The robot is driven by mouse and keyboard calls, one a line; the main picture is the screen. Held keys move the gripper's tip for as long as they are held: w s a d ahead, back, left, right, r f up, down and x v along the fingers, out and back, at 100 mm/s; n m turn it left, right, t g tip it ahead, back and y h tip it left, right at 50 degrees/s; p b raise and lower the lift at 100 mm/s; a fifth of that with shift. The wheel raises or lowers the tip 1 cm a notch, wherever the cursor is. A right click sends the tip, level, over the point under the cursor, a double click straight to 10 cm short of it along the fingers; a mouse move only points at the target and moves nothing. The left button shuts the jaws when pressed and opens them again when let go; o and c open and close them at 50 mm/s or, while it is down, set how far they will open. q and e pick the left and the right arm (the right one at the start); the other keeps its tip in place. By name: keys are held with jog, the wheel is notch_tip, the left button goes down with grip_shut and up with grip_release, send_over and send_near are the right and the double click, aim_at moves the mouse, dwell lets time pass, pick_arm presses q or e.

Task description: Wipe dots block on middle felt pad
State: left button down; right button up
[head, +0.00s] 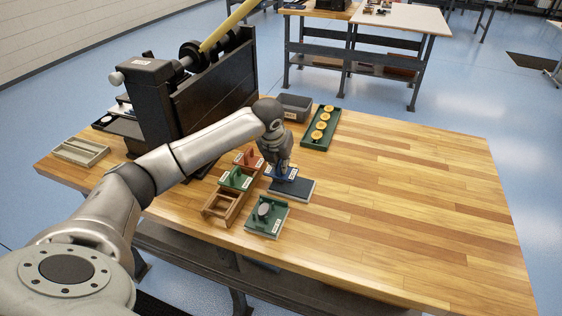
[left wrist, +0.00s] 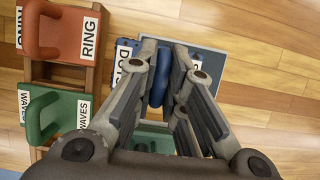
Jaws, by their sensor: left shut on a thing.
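My left gripper (head: 281,166) points down and is shut on the blue dots block (head: 285,175), which has a white label. The block is at the far left part of a dark grey felt pad (head: 296,190); I cannot tell whether it touches the pad. In the left wrist view, the gripper's fingers (left wrist: 170,85) are around the blue handle of the dots block (left wrist: 160,72). Its label is partly covered by a finger. The pad (left wrist: 213,60) shows behind the fingers. My right gripper is not in view.
Left of the pad, a wooden rack (head: 221,207) holds a red ring block (head: 249,160) and a green waves block (head: 236,179). A green fixture (head: 267,217) with a grey disc is in front. A green tray (head: 308,143) holds several yellow discs. The table's right side is clear.

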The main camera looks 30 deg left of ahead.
pick_arm(q)
jog(key=shift+f, duration=0.25)
dwell(0.4)
jog(key=shift+w+d+b, duration=0.15)
jog(key=shift+d, duration=0.45)
jog(key=shift+w+d+b, duration=0.15)
jog(key=shift+d, duration=0.4)
jog(key=shift+w+d, duration=0.2)
jog(key=shift+d, duration=0.55)
jog(key=shift+w+d, duration=0.15)
jog(key=shift+d, duration=0.55)
jog(key=shift+w+d, duration=0.2)
jog(key=shift+d, duration=0.6)
jog(key=shift+b, duration=0.35)
jog(key=shift+s, duration=0.1)
jog(key=shift+a+f, duration=0.1)
jog(key=shift+a, duration=0.35)
jog(key=shift+s+a+b, duration=0.25)
jog(key=shift+s+a, duration=0.05)
jog(key=shift+a, duration=0.7)
jog(key=shift+s+a+b, duration=0.25)
jog(key=shift+a+b, duration=0.05)
jog(key=shift+a, duration=0.7)
jog(key=shift+s+a+b, duration=0.25)
jog(key=shift+s+a, duration=0.05)
jog(key=shift+a, duration=0.7)
